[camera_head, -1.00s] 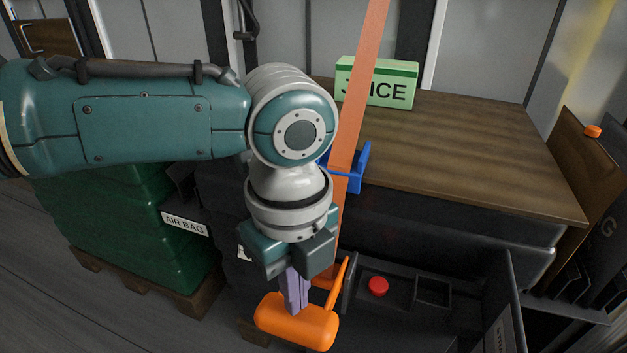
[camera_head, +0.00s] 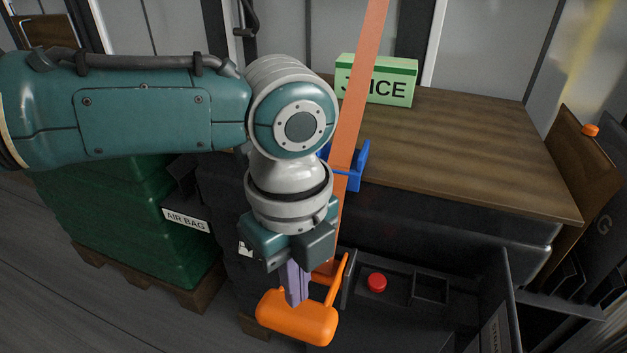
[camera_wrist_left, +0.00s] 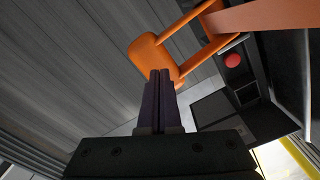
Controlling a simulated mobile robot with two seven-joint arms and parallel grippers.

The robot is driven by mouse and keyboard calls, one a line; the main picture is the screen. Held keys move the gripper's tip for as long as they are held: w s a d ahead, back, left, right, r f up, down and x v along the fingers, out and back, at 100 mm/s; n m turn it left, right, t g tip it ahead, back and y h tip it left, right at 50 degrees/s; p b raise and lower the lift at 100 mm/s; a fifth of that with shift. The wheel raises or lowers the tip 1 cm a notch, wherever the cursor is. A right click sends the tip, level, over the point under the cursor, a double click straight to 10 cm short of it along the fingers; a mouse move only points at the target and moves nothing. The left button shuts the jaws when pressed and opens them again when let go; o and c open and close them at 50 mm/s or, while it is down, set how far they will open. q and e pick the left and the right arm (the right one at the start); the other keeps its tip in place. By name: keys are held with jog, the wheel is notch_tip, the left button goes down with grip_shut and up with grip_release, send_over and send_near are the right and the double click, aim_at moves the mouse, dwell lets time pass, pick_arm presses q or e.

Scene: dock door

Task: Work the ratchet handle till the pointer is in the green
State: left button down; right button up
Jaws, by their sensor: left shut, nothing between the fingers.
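The orange ratchet handle (camera_head: 296,319) has a thick rounded grip and side arms. It sits low in the head view, at the bottom of a long salmon strap (camera_head: 357,95). In the left wrist view the handle (camera_wrist_left: 150,58) lies just beyond my fingertips. My left gripper (camera_head: 297,301) points down, its purple fingers shut with nothing between them. The fingertips are at the grip's edge; I cannot tell whether they touch it. In the left wrist view the closed fingers (camera_wrist_left: 161,78) reach the handle. No pointer or green band shows. My right gripper is not in view.
A blue bracket (camera_head: 357,165) sits by the strap at the edge of a wooden top (camera_head: 470,145). A green box (camera_head: 376,80) stands on that top. A dark open tray with a red knob (camera_head: 377,282) lies right of the handle. Green stacked bags (camera_head: 120,225) stand left.

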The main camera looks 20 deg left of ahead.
aim_at(297, 311)
pick_arm(q)
jog(key=shift+f+b, duration=2.2)
jog(key=shift+f, duration=0.7)
jog(key=shift+r, duration=0.1)
notch_tip(297, 311, up, 6)
jog(key=p, duration=0.6)
jog(key=shift+p, duration=0.3)
notch_tip(297, 311, up, 5)
jog(key=p, duration=0.5)
